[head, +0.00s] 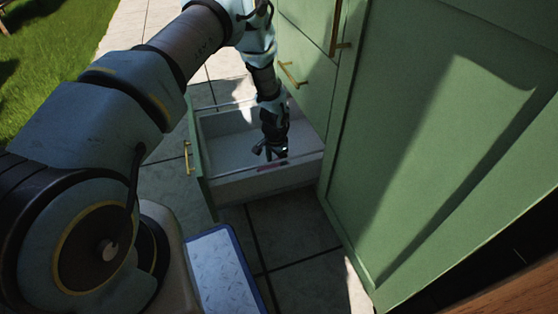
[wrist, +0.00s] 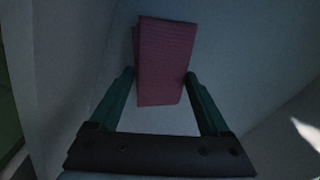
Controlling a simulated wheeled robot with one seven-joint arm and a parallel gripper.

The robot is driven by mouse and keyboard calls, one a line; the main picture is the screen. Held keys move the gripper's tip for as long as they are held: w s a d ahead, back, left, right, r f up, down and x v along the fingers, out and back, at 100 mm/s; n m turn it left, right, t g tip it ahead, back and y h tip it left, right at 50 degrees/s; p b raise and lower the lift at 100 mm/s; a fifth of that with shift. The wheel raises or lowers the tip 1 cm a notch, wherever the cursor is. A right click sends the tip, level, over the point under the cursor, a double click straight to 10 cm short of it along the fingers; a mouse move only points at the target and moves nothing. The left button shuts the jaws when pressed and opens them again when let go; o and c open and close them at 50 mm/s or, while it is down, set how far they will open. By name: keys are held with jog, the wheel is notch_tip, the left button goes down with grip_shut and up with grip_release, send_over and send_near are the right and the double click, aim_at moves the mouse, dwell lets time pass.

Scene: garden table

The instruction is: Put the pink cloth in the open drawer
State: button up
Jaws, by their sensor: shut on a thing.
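The pink cloth (wrist: 163,60) is a folded rectangle in the wrist view, held between the two fingers of my gripper (wrist: 160,82). In the head view only a thin dark pink strip of the cloth (head: 272,166) shows below the fingers. My gripper (head: 270,153) points down inside the open drawer (head: 255,187) of the green cabinet. The drawer's pale inside surrounds the cloth in the wrist view. I cannot tell whether the cloth touches the drawer floor.
The green cabinet (head: 440,130) stands to the right, with more drawers and brass handles (head: 290,75) above the open drawer. A blue-rimmed tray (head: 222,270) lies near the front. Paving (head: 290,235) and grass (head: 50,60) surround them.

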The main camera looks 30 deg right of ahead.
jog(key=w+d+b, duration=0.1)
jog(key=w+d, duration=0.1)
jog(key=w, duration=0.1)
jog(key=shift+d+f+b, duration=0.2)
jog(key=shift+d+b, duration=0.05)
jog(key=shift+b, duration=0.15)
jog(key=shift+f, duration=0.35)
jog(key=shift+f+b, duration=0.15)
jog(key=shift+b, duration=0.2)
jog(key=o, duration=1.3)
jog(key=shift+c, duration=0.2)
notch_tip(320, 180, up, 12)
jog(key=p, duration=0.4)
jog(key=shift+s+a, duration=0.2)
jog(key=shift+s, duration=0.05)
